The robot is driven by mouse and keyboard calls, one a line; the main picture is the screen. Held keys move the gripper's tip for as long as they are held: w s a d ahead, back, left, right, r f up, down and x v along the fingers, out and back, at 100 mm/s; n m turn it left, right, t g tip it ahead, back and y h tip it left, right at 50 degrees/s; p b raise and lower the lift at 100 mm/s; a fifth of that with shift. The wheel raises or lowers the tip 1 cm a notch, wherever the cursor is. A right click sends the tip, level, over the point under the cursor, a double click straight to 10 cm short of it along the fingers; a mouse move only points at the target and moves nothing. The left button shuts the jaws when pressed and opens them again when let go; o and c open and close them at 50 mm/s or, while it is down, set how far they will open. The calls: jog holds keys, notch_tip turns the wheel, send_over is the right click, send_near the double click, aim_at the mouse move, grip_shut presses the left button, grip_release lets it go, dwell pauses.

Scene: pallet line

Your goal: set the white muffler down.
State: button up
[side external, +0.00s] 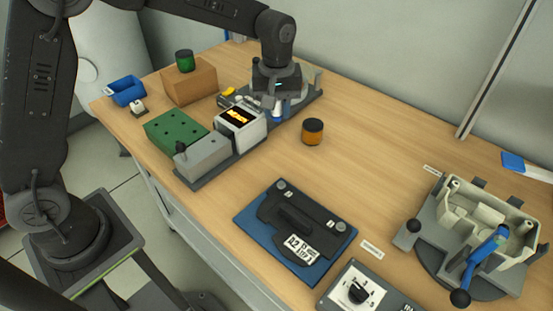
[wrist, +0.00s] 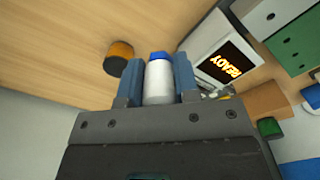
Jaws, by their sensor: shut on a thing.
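The white muffler (wrist: 158,88) is a small white cylinder with a blue end. In the wrist view it sits between the two fingers of my gripper (wrist: 159,76), which is shut on it. In the side view my gripper (side external: 277,98) points down over the far end of the grey machine, behind its lit display (side external: 237,116). The blue end of the muffler shows just below the fingers there. I cannot tell whether it touches anything underneath. The display reads READY in the wrist view (wrist: 226,64).
An orange jar (side external: 312,132) with a dark lid stands right of the machine. A green holed block (side external: 176,129), brown box (side external: 192,84) and blue bin (side external: 126,91) lie left. A blue mat (side external: 262,243) and beige fixture (side external: 462,205) lie nearer. The table's middle right is clear.

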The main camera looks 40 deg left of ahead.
aim_at(276, 160)
notch_tip(276, 160, down, 13)
jog(key=shift+f, duration=0.1)
dwell(0.5)
jog(key=shift+f, duration=0.15)
jog(key=o, duration=0.9)
